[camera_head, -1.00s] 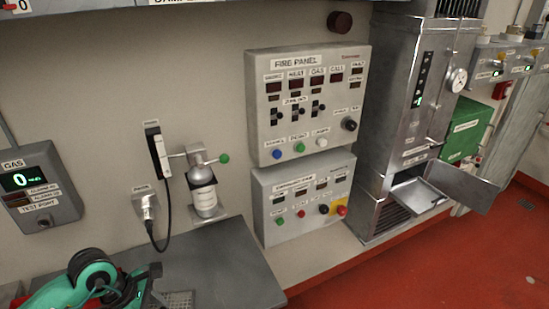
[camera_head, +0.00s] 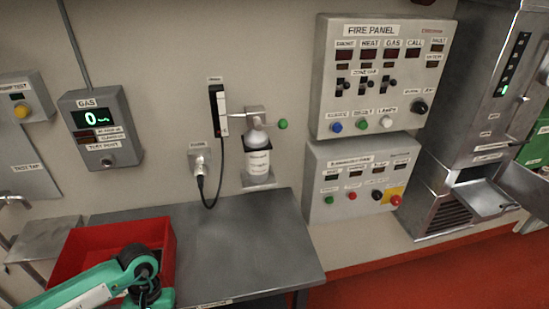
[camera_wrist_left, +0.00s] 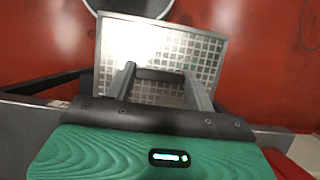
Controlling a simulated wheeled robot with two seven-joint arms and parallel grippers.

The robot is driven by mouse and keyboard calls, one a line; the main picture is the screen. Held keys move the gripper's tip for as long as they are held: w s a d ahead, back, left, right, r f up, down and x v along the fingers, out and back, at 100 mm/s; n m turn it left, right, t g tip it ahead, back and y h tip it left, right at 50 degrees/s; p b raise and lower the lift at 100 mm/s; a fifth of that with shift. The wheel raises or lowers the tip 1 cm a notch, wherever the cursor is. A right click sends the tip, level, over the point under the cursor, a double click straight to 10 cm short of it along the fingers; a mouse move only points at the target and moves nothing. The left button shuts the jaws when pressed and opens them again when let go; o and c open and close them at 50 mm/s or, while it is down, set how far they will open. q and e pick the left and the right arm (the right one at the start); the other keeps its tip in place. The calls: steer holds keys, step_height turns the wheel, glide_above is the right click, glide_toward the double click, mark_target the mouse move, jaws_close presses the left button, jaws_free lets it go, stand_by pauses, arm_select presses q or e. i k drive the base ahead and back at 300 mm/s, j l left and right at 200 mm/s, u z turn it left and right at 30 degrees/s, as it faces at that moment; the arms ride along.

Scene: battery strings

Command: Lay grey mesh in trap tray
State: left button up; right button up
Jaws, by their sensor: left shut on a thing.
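The grey mesh (camera_wrist_left: 212,58) is a flat square panel with a grid of small holes, seen in the left wrist view. My left gripper (camera_wrist_left: 160,80) is shut on its near edge and holds it up, with red surface behind it. In the head view only my green left arm shows at the lower left; the gripper's fingers and the mesh are out of that picture. A metal tray (camera_head: 484,199), apparently the trap tray, sticks out of an opening low in the steel cabinet (camera_head: 470,120) at the right. My right gripper is in neither view.
A red bin (camera_head: 165,232) stands on the grey bench (camera_head: 270,245), partly behind my arm. An open metal door (camera_head: 528,190) hangs beside the tray. A control box (camera_head: 360,180) with buttons is on the wall. Red floor (camera_head: 400,265) lies clear at the lower right.

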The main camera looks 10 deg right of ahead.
mark_target(483, 198)
steer(key=k+l, duration=0.1)
steer(key=l, duration=0.85)
steer(key=k+l, duration=0.1)
steer(key=l, duration=0.8)
steer(key=k+l+z, duration=0.1)
steer(key=l, duration=0.85)
steer(key=k+l, duration=0.1)
steer(key=l, duration=0.85)
steer(key=k+l, duration=0.1)
steer(key=l, duration=0.45)
steer(key=k+l, duration=0.1)
steer(key=l, duration=0.45)
steer(key=k+l+z, duration=0.1)
steer(key=l, duration=0.95)
steer(key=k+z, duration=0.05)
